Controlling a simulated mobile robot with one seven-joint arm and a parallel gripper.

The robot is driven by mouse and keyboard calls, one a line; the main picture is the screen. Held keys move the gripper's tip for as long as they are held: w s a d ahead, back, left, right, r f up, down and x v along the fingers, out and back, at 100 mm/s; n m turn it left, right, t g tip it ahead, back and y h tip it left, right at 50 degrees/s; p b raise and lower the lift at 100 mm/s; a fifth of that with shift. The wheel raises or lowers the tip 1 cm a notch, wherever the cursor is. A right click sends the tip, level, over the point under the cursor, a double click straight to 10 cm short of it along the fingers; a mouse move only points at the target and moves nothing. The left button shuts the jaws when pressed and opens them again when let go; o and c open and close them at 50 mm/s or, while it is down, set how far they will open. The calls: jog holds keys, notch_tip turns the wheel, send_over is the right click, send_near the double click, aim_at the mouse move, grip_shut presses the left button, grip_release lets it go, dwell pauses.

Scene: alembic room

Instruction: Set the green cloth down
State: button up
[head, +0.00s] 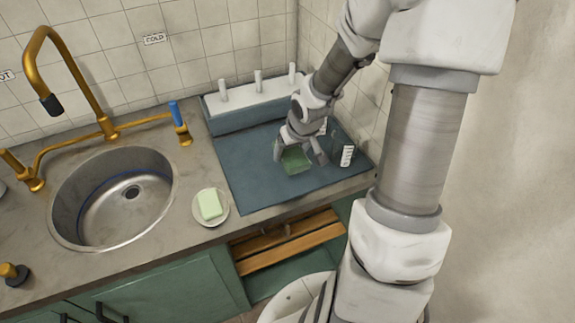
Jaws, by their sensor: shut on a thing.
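The green cloth (295,161) is between the fingers of my gripper (298,160), over the blue-grey mat (245,175) on the counter's right side. My gripper points down and is shut on the cloth. The cloth's lower edge looks close to the mat, but I cannot tell whether it touches. The gripper fingers hide part of the cloth.
A clear container with a white label (347,155) stands just right of my gripper. A rack with white pegs (245,103) stands behind. A dish with pale green soap (209,205) and the sink (112,200) are left. The mat's front left is clear.

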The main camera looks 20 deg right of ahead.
aim_at(288, 160)
jog(key=shift+w+a+f, duration=0.2)
jog(key=shift+w+f, duration=0.45)
jog(key=shift+w, duration=0.3)
jog(key=shift+f+b, duration=1)
jog(key=shift+f, duration=0.9)
jog(key=shift+f, duration=0.2)
jog(key=o, duration=1.3)
jog(key=shift+c, duration=0.2)
jog(key=shift+r, duration=0.15)
